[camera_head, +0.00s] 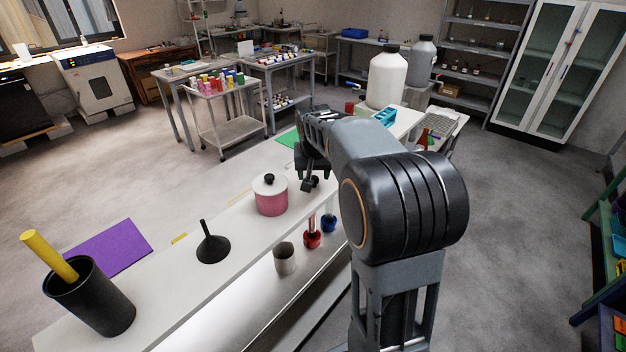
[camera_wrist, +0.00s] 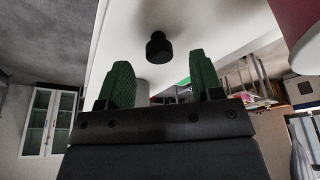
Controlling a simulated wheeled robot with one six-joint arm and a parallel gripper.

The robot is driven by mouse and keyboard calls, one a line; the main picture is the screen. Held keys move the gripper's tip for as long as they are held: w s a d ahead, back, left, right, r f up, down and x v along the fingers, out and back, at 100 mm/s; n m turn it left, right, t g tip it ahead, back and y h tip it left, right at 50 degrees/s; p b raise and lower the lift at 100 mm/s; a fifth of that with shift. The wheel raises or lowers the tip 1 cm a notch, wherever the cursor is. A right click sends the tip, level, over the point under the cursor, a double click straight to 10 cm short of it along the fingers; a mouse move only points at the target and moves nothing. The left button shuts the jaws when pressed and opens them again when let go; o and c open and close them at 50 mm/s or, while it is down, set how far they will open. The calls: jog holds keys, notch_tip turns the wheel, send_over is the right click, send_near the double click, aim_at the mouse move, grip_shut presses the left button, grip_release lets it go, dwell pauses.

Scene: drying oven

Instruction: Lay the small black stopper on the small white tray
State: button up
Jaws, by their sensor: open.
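The small black stopper (camera_wrist: 158,47) is on the white bench top in the wrist view, just beyond my fingertips and roughly centred between them. My gripper (camera_wrist: 160,80) is open, with its two green-black fingers apart and nothing between them. In the head view my gripper (camera_head: 309,184) is low over the bench, right of the pink pot; the stopper cannot be told apart from the dark fingers there. I cannot make out the small white tray for certain in either view.

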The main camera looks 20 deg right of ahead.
aim_at(314, 178)
jog(key=shift+p+x, duration=0.3)
jog(key=shift+x, duration=1.4)
jog(key=shift+c, duration=0.2)
jog(key=c, duration=1)
jog(key=shift+r, duration=0.15)
